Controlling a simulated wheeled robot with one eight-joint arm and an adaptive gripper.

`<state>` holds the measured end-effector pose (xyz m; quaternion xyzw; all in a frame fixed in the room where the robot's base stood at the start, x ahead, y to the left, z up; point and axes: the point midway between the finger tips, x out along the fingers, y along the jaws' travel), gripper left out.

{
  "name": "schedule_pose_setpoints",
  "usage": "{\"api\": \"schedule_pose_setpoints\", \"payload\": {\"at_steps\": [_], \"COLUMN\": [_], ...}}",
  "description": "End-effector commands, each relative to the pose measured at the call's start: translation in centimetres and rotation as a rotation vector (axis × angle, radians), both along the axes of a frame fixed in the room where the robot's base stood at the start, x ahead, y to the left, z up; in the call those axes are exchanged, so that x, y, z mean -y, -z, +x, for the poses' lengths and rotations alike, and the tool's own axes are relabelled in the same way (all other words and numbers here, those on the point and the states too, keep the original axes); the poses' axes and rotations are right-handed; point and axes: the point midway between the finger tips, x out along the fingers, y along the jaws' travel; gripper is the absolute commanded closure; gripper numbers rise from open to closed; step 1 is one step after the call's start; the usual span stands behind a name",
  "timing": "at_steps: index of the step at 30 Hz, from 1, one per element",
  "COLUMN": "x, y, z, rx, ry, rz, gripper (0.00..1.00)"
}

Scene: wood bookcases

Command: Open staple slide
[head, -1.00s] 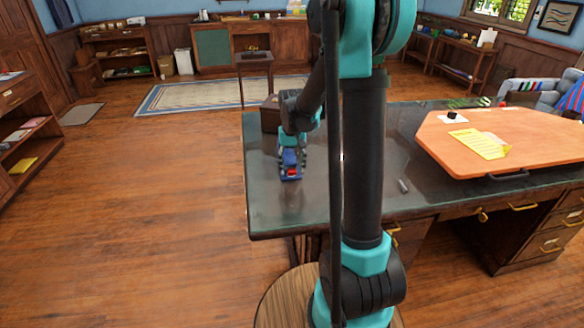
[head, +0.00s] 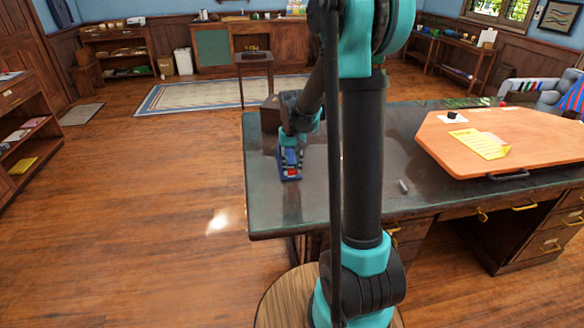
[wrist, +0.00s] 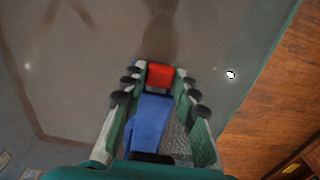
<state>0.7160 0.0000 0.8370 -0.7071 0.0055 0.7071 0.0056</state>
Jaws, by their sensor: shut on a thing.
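The stapler (head: 290,172) is blue with a red block at its front end, and it is on the dark desk top near the left edge. In the wrist view the blue body (wrist: 149,122) lies between the fingers, with the red block (wrist: 160,75) at the fingertips. My gripper (wrist: 158,78) is shut on the red part, one finger on each side. In the head view my gripper (head: 291,160) is over the stapler from above and hides part of it. Whether the slide is out cannot be told for sure.
The dark desk (head: 265,215) has free room around the stapler. A small grey cylinder (head: 403,186) lies to the right. An orange board (head: 520,140) with yellow paper (head: 480,143) covers the desk's right side. A brown box (head: 270,115) stands behind my gripper.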

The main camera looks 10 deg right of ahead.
Motion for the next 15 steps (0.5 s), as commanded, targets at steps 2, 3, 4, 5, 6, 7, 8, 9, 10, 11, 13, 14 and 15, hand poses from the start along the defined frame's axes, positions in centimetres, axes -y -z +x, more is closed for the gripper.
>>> {"api": "schedule_pose_setpoints", "payload": {"at_steps": [2, 3, 4, 5, 6, 7, 8, 9, 10, 11, 13, 14, 15], "x": [0.0, 0.0, 0.0, 0.0, -0.1, -0.1, -0.1, -0.1, -0.1, -0.1, -0.1, -0.1, -0.1], "y": [0.0, 0.0, 0.0, 0.0, 0.0, 0.0, 0.0, 0.0, 0.0, 0.0, 0.0, 0.0, 0.0], "z": [-0.7, -1.3, -1.8, -2.4, -3.2, -3.8, -4.4, -5.1, -5.6, -6.0, -6.8, -7.0, -7.2], "rx": [0.000, 0.000, 0.000, 0.000, 0.000, 0.000, 0.000, 0.000, 0.000, 0.000, 0.000, 0.000, 0.000], "ry": [0.000, 0.000, 0.000, 0.000, 0.000, 0.000, 0.000, 0.000, 0.000, 0.000, 0.000, 0.000, 0.000], "rz": [0.000, 0.000, 0.000, 0.000, 0.000, 0.000, 0.000, 0.000, 0.000, 0.000, 0.000, 0.000, 0.000], "gripper": [1.00, 1.00, 1.00, 1.00, 1.00, 1.00, 1.00, 1.00, 1.00, 1.00, 1.00, 1.00, 1.00]}}
